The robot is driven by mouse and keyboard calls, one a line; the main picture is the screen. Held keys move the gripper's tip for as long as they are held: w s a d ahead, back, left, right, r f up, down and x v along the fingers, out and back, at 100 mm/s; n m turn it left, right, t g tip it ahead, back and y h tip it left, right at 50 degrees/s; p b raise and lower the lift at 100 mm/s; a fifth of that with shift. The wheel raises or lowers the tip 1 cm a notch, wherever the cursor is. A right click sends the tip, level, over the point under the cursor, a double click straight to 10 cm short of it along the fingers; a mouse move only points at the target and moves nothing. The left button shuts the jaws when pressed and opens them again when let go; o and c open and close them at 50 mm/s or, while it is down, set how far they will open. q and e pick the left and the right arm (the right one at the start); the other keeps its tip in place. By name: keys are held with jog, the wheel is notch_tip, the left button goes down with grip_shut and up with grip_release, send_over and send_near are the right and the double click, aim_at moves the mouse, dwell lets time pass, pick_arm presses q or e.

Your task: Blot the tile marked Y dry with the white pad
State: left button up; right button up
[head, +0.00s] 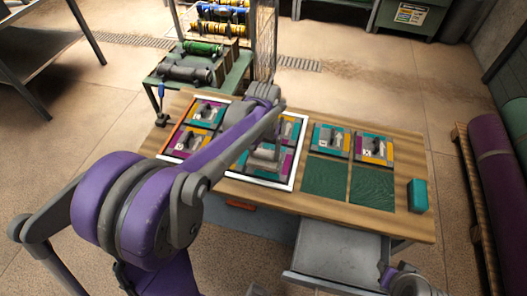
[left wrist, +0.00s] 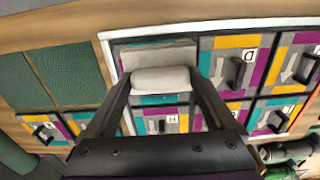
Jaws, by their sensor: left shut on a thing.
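My left gripper (head: 265,146) is shut on the pale grey-white pad (head: 262,156). In the left wrist view the pad (left wrist: 160,80) sits between the two fingers (left wrist: 158,92), over a patterned tile (left wrist: 130,100) in the white frame (left wrist: 106,62). The pad covers much of that tile and its letter, so I cannot tell whether it is Y. Whether pad and tile touch is also unclear. Neighbouring tiles in the wrist view read like D (left wrist: 240,70) and H (left wrist: 168,122).
Two more tiles (head: 330,141) and two bare green squares (head: 371,188) lie right of the frame. A teal block (head: 417,196) stands at the table's right end. A grey drawer (head: 335,262) is open at the front. A rack of rollers (head: 200,62) stands behind.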

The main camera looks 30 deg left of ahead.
pick_arm(q)
jog(key=shift+r+p, duration=0.5)
jog(key=shift+r, duration=0.5)
pick_arm(e)
jog(key=shift+r, duration=0.7)
